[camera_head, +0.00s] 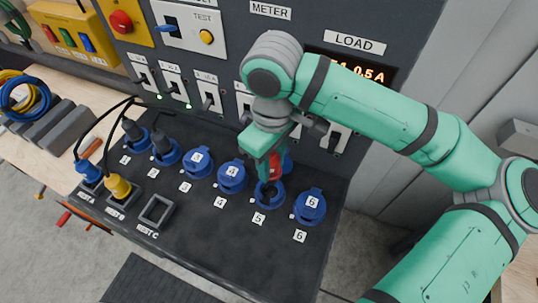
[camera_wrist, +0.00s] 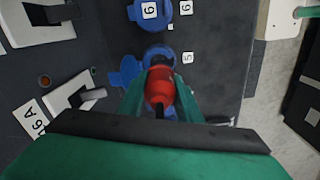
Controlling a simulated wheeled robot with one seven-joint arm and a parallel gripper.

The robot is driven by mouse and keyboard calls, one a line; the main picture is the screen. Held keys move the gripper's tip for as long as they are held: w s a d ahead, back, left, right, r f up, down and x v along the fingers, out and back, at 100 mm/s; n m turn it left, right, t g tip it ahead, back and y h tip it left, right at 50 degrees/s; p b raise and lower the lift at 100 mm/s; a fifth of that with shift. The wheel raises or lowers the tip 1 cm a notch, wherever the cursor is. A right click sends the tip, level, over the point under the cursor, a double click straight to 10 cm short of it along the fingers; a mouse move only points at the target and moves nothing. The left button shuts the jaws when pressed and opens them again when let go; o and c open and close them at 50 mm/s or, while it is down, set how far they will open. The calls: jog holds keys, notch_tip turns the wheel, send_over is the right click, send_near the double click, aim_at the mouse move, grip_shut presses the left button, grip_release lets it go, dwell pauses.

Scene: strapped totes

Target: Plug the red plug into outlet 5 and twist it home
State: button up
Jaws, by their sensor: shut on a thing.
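The red plug (camera_wrist: 160,86) is between the fingers of my gripper (camera_wrist: 158,100), which is shut on it. In the head view the red plug (camera_head: 274,168) shows partly behind my gripper (camera_head: 268,175), over outlet 5 (camera_head: 270,190). Outlet 5 also shows in the wrist view (camera_wrist: 152,54), a blue socket with its lid swung open to one side. The plug's front end is at the socket's mouth; I cannot tell how deep it sits or how it is turned.
Outlet 6 (camera_head: 310,205) is closed on the right; outlets 4 (camera_head: 232,177) and 3 (camera_head: 197,163) are closed on the left. Dark plugs sit in outlets 1 (camera_head: 134,134) and 2 (camera_head: 163,150). Blue (camera_head: 89,172) and yellow (camera_head: 118,187) plugs stand in rests A and B; rest C (camera_head: 156,211) is empty. Switches stand behind.

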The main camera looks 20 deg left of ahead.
jog(key=shift+a+f, duration=0.15)
jog(key=shift+f, duration=2.45)
jog(key=shift+f, duration=2.05)
jog(key=shift+w, duration=0.1)
jog(key=shift+m, duration=1.4)
jog(key=shift+m, duration=0.8)
jog(key=shift+c, duration=0.2)
jog(key=shift+m, duration=0.4)
grip_shut()
